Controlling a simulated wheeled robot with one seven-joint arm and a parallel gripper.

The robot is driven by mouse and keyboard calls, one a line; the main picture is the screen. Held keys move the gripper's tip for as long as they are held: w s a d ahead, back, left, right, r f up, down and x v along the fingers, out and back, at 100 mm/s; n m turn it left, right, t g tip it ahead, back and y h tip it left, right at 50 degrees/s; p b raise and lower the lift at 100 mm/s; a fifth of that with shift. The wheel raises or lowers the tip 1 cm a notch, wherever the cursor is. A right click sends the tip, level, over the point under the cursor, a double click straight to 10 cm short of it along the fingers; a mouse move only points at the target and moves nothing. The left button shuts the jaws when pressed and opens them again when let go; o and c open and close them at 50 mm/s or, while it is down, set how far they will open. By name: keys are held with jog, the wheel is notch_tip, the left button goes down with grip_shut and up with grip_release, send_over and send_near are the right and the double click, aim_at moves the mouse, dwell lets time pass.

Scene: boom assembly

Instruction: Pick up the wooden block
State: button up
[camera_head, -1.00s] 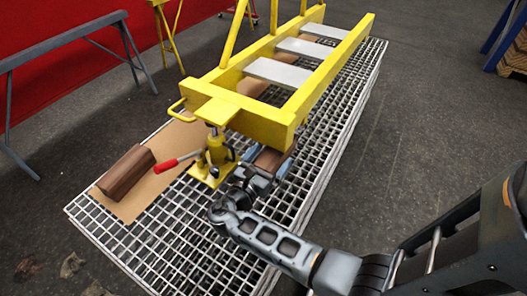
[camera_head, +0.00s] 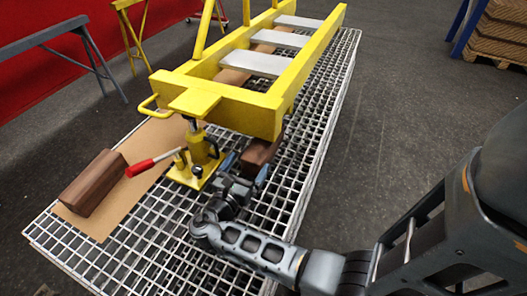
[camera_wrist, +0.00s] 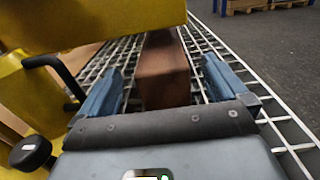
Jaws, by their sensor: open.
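A brown wooden block (camera_head: 262,150) lies on the metal grating beneath the front end of the yellow boom. In the wrist view the block (camera_wrist: 163,75) points away from me, with its near end between my fingers. My gripper (camera_head: 246,168) is open, with one blue finger on each side of the block. In the wrist view my gripper (camera_wrist: 163,95) shows gaps between both fingers and the block. A second wooden block (camera_head: 94,183) lies on brown cardboard at the left, away from my gripper.
The yellow boom (camera_head: 235,108) hangs close above the block. A yellow jack (camera_head: 200,155) with a red handle stands just left of my gripper. The grating platform (camera_head: 150,245) has a raised edge. Dark floor is free to the right.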

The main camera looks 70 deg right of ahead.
aim_at(257, 150)
jog(key=d, duration=0.7)
jog(key=shift+s+d+f, duration=0.2)
jog(key=shift+f, duration=0.05)
jog(key=shift+c, duration=0.3)
jog(key=c, duration=1.3)
jog(key=shift+c, duration=0.6)
jog(key=shift+r+p, duration=0.4)
jog(key=shift+p, duration=0.05)
